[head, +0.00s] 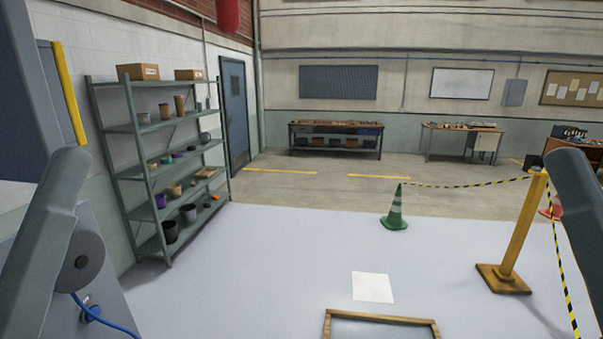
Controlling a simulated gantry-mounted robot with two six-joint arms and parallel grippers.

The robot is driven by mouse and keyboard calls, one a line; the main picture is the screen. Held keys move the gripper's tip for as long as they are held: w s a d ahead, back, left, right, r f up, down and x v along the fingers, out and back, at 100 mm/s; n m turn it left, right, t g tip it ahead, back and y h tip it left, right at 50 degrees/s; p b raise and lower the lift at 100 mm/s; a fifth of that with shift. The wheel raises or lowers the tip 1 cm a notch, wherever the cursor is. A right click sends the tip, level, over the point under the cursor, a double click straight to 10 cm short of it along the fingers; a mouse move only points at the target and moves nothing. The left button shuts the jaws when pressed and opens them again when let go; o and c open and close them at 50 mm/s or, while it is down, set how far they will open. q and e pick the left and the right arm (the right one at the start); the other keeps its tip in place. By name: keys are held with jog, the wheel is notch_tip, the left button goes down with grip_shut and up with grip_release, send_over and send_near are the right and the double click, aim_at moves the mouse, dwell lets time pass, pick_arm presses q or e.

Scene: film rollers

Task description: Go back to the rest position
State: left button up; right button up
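My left arm (45,240) comes in at the left edge, and its gripper is out of the frame. My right arm (585,220) shows at the right edge, and its gripper is also out of the frame. No film roller can be made out in this view. A wooden frame (381,316) lies at the bottom edge, partly cut off. A white square sheet (373,287) lies flat on the pale floor just beyond it.
A green cone (394,212) and a yellow post (523,230) with striped tape stand at the right. A metal shelf (140,130) with pots and boxes stands at the left. A workbench (335,130) and a desk (462,128) stand at the back.

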pick_arm(q)
notch_tip(320, 180, up, 18)
jog(key=p, duration=1.4)
pick_arm(e)
notch_tip(320, 180, up, 18)
pick_arm(q)
jog(key=shift+r, duration=0.1)
pick_arm(e)
jog(key=shift+r, duration=0.1)
